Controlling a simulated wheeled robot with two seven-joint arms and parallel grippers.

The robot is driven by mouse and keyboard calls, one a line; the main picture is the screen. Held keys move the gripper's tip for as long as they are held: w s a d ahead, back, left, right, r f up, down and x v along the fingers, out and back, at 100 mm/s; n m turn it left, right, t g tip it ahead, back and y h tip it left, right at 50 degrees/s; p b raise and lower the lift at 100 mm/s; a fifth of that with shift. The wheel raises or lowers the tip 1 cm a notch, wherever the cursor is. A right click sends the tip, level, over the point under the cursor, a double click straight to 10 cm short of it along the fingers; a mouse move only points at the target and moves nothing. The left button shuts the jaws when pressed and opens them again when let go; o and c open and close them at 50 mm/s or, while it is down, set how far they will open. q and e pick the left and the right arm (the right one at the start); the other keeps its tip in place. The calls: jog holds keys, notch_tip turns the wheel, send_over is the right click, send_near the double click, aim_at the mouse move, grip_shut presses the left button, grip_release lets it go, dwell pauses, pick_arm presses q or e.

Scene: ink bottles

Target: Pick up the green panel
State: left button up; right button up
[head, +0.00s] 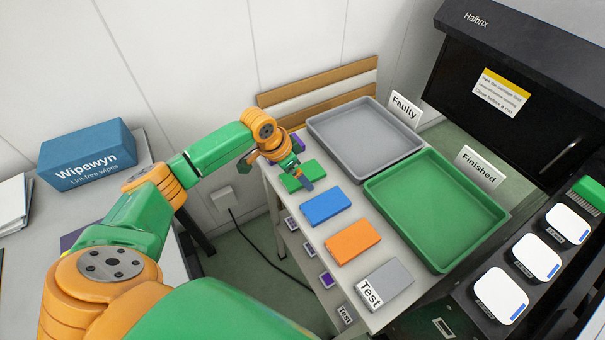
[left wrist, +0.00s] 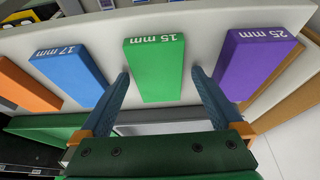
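The green panel (head: 314,168) is a flat block on the grey-white table, between a blue block and a purple one. In the left wrist view the green panel (left wrist: 155,60) carries the label "15 mm". My left gripper (head: 301,174) reaches over it from the left. In the left wrist view my left gripper (left wrist: 160,74) is open, with one blue finger on each side of the panel's near end. Whether the fingers touch it I cannot tell. My right gripper is in neither view.
The blue block (head: 326,207) labelled 17 mm and the purple block (left wrist: 255,62) labelled 25 mm flank the panel closely. An orange block (head: 354,242) and a grey block (head: 386,284) lie nearer. Empty grey (head: 365,138) and green (head: 435,208) trays stand to the right.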

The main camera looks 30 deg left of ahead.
pick_arm(q)
jog(key=shift+s+r, duration=0.1)
jog(key=shift+s, duration=0.05)
jog(key=c, duration=1.3)
